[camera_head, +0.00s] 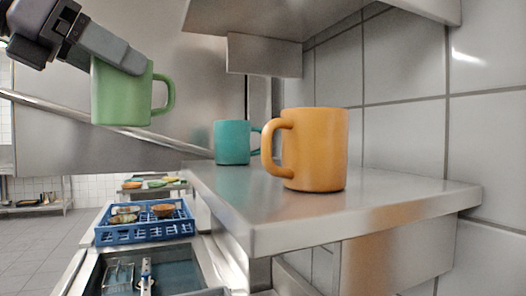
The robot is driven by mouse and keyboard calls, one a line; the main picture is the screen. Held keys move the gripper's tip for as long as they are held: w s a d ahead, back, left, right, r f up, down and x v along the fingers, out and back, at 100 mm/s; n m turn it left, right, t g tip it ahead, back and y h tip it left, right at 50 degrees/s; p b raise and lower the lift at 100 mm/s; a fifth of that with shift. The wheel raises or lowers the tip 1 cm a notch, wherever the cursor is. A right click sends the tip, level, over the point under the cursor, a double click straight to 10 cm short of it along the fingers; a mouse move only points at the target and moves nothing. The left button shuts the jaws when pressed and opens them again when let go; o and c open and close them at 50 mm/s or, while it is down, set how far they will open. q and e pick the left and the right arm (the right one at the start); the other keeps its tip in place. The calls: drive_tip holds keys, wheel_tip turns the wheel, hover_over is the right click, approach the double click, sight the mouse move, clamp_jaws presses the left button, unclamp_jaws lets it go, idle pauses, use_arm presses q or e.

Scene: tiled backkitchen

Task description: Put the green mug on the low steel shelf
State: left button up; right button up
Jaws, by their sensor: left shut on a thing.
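The green mug (121,97) hangs upright in the air at the upper left, its handle pointing right. My left gripper (118,58) is shut on the green mug at its rim; the fingers hide part of the top edge. The steel shelf (330,213) juts from the tiled wall at the right. The held mug is left of the shelf and apart from it. My right gripper is not in view.
An orange mug (319,150) stands near the shelf's middle, with a teal mug (232,143) behind it. Another steel surface (265,18) hangs above. Below left are a blue crate (145,232) with bowls and a sink (175,277). The shelf's front right is bare.

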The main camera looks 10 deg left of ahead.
use_arm(q)
drive_tip(key=w+d+p, duration=0.3)
drive_tip(key=w+d, duration=0.7)
drive_tip(key=d, duration=0.5)
wheel_tip(320, 180, down, 6)
drive_tip(key=shift+w+d+f, duration=0.1)
drive_tip(key=shift+f, duration=0.1)
drive_tip(key=shift+w+d+f, duration=0.1)
drive_tip(key=shift+d+f, duration=0.1)
drive_tip(key=shift+f, duration=0.1)
drive_tip(key=o, duration=1.3)
drive_tip(key=shift+c, duration=0.2)
drive_tip(key=b+v, duration=0.1)
drive_tip(key=v, duration=1.1)
